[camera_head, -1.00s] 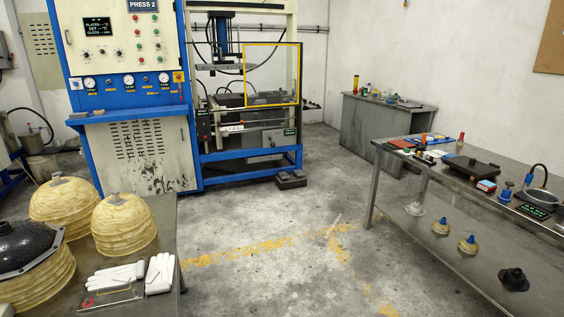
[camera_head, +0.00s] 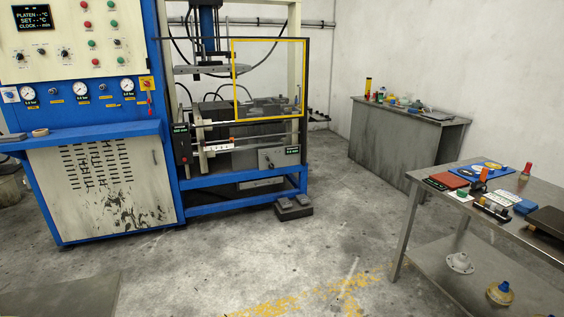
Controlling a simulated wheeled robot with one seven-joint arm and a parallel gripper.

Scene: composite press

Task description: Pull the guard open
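The guard (camera_head: 270,118) is a clear panel in a yellow frame on the front right of the press. Its yellow frame covers the right part of the press opening, and the left part of the opening is uncovered. A horizontal bar runs below the guard. My gripper is not in view.
The blue and cream control cabinet (camera_head: 100,190) stands left of the press. A foot pedal (camera_head: 293,208) lies on the floor at the press's front right. A metal table (camera_head: 440,205) with tools is at right, and a grey bench (camera_head: 395,145) is behind. Floor in front is clear.

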